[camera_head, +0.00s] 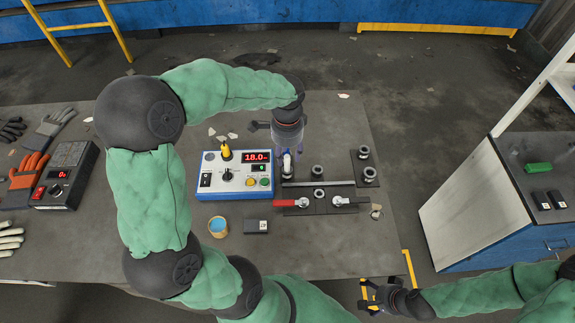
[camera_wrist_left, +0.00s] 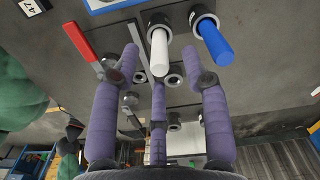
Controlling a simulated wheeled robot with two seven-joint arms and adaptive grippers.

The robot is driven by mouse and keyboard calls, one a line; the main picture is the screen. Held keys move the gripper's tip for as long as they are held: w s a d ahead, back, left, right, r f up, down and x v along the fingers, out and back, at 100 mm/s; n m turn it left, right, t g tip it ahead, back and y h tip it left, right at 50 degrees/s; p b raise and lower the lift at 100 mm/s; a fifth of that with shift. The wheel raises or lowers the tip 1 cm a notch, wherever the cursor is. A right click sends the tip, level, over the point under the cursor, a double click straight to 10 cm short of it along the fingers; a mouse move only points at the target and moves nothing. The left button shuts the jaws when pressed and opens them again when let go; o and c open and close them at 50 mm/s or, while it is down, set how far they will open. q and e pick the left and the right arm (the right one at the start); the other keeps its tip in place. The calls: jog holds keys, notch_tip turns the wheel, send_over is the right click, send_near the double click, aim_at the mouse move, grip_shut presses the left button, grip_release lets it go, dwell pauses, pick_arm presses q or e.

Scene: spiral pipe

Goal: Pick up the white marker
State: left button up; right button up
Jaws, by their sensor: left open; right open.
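The white marker (camera_wrist_left: 159,55) stands in a dark round holder in the left wrist view, beside a blue marker (camera_wrist_left: 215,42) in a similar holder. My right gripper (camera_head: 378,297) is open and empty near the table's front edge.
A blue-and-white control box (camera_head: 235,185) reading 18.0 sits left of the holders. A red-handled valve (camera_head: 290,203), a white-handled valve (camera_head: 347,201) and several pipe fittings are close by.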

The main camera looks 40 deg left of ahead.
aim_at(287, 163)
pick_arm(q)
notch_tip(287, 163, down, 5)
jog(key=shift+f+b, duration=0.1)
jog(key=shift+b, duration=0.55)
grip_shut()
